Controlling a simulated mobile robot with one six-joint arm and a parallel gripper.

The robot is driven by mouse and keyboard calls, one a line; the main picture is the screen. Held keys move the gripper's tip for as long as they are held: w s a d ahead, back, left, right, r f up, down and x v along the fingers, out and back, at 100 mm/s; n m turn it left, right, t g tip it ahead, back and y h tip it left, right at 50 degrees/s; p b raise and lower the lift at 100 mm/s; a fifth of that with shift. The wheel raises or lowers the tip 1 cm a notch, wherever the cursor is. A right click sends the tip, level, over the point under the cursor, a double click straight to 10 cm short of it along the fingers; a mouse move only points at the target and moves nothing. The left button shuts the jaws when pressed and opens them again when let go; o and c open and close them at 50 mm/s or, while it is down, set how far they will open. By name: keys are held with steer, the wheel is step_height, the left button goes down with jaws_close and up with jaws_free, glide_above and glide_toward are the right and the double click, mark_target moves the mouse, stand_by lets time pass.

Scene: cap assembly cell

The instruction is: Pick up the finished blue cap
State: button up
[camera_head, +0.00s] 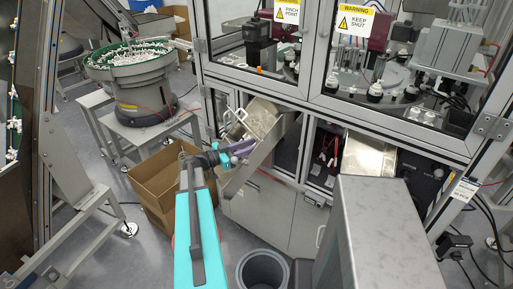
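My arm reaches up from the bottom of the view, and my gripper (240,150) is at the lower-left side of a metal chute (262,122) that sticks out of the machine front. The gripper is small and seen from behind, with teal and purple parts; whether its fingers are open or shut cannot be made out. I cannot make out a blue cap anywhere. Pale, ring-like shapes (240,115) show at the chute's upper left edge; they are too small to identify.
A cardboard box (160,182) stands on the floor left of my gripper. A grey bin (262,270) is at the bottom centre. A second metal chute (368,155) is to the right. A bowl feeder (133,62) with white parts stands at the upper left.

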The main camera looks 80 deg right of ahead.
steer(key=shift+x, duration=1.25)
steer(key=shift+c, duration=0.3)
jaws_close()
